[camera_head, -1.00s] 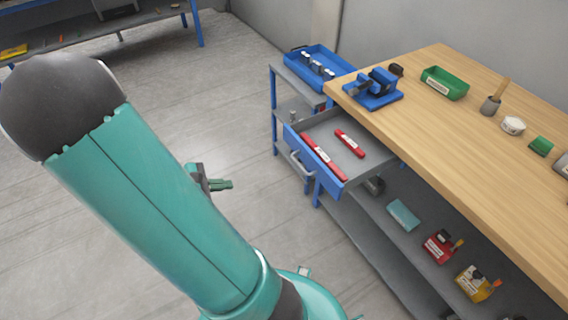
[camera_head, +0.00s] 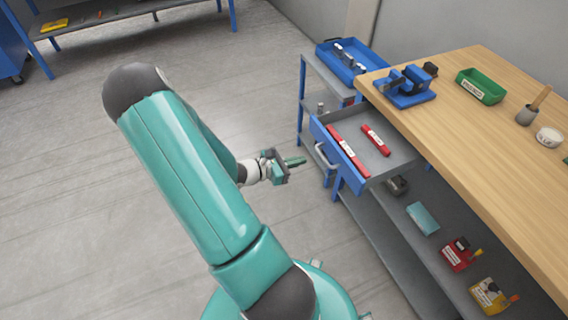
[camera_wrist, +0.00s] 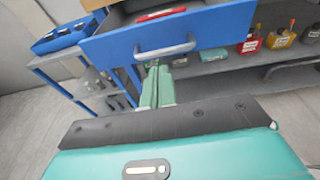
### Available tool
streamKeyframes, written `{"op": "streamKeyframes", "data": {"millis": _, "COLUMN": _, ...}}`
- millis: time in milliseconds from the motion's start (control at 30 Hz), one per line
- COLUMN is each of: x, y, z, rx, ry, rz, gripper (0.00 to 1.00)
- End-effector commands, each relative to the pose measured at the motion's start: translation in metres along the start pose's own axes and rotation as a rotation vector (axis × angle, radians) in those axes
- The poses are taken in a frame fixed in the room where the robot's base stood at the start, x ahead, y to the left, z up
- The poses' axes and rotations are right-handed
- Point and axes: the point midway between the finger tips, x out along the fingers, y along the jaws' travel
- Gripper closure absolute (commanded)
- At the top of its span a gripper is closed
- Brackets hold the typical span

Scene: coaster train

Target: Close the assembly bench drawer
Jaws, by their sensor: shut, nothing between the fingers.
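The assembly bench drawer (camera_head: 339,160) stands pulled out from the left end of the wooden-topped bench (camera_head: 466,118). It has a blue front with a pale bar handle (camera_head: 323,157), and two red objects (camera_head: 348,150) lie inside. My gripper (camera_head: 300,161) is shut and empty, just left of the drawer front in the head view, its green fingers pointing toward it. In the wrist view the shut fingers (camera_wrist: 158,88) point at the blue drawer front (camera_wrist: 205,28), with their tips just below the handle (camera_wrist: 165,51). I cannot tell whether they touch it.
A blue tray (camera_head: 345,62) sits on a small shelf cart behind the drawer. A blue clamp-like tool (camera_head: 405,88) and a green bin (camera_head: 481,86) are on the benchtop. The lower shelf holds several items. The floor (camera_head: 80,190) at left is clear.

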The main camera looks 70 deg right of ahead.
Motion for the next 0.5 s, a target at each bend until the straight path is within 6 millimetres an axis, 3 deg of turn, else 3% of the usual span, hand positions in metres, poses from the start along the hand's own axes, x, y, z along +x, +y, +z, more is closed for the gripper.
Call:
{"op": "streamKeyframes", "data": {"millis": 233, "x": 0.043, "y": -0.001, "z": 0.0, "rx": 0.0, "ry": 0.0, "rz": -0.003, "gripper": 1.0}}
{"op": "streamKeyframes", "data": {"millis": 500, "x": 0.055, "y": 0.0, "z": 0.0, "rx": 0.001, "ry": 0.001, "rz": 0.001, "gripper": 1.0}}
